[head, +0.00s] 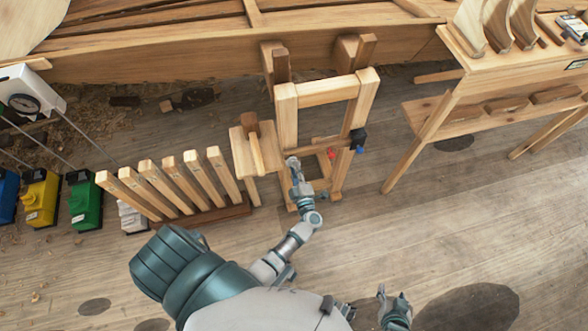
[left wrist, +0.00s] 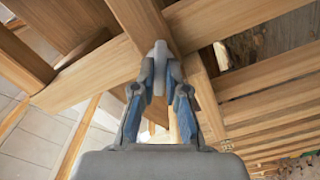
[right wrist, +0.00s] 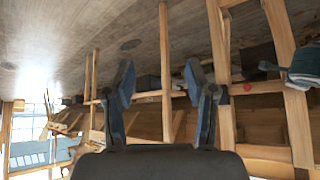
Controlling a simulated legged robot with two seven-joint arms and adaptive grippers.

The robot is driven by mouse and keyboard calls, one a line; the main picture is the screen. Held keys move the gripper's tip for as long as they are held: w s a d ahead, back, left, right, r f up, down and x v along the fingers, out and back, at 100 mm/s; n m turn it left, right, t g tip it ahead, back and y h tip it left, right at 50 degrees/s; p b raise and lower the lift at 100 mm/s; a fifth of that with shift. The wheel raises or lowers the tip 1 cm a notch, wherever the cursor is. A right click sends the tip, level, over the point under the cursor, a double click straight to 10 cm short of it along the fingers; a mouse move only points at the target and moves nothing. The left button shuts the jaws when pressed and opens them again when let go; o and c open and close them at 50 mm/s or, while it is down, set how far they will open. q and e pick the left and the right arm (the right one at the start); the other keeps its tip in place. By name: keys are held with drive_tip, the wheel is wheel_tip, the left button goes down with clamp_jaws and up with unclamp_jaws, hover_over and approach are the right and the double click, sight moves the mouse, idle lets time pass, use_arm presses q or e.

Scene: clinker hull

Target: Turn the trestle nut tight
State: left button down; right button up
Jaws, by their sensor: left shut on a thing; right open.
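The trestle (head: 286,118) is an upright pale wooden frame beside the hull in the head view. My left gripper (head: 292,164) reaches to its lower left part. In the left wrist view my left gripper (left wrist: 160,62) is shut against a wooden joint, its fingertips together on the trestle nut, a small grey piece (left wrist: 160,47) mostly hidden by the fingers. The nut cannot be made out in the head view. My right gripper (head: 395,298) is low at the front, away from the trestle. In the right wrist view it (right wrist: 162,88) is open and empty.
A small wooden stand with a mallet (head: 256,148) is just left of the trestle. A rack of wooden slats (head: 165,180) stands further left. A wooden bench (head: 450,110) is at right. A black clamp-like piece (head: 357,137) is on the trestle's right post.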

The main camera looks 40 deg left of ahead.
use_arm(q)
drive_tip(key=shift+a, duration=0.25)
use_arm(e)
drive_tip(key=shift+s+d+f+g, duration=0.15)
drive_tip(key=shift+s+g, duration=0.05)
drive_tip(key=shift+s, duration=0.2)
drive_tip(key=shift+s+d+f+g, duration=0.1)
drive_tip(key=shift+s+g, duration=0.1)
drive_tip(key=shift+s, duration=0.15)
drive_tip(key=shift+d, duration=0.1)
use_arm(q)
drive_tip(key=c, duration=1.2)
unclamp_jaws()
drive_tip(key=shift+a, duration=0.1)
use_arm(e)
drive_tip(key=shift+a, duration=0.25)
drive_tip(key=shift+w, duration=0.1)
use_arm(q)
drive_tip(key=v, duration=0.7)
drive_tip(key=shift+d, duration=0.25)
drive_tip(key=shift+s+f, duration=0.1)
drive_tip(key=shift+f, duration=0.05)
drive_tip(key=shift+m, duration=0.3)
use_arm(e)
drive_tip(key=shift+d, duration=0.1)
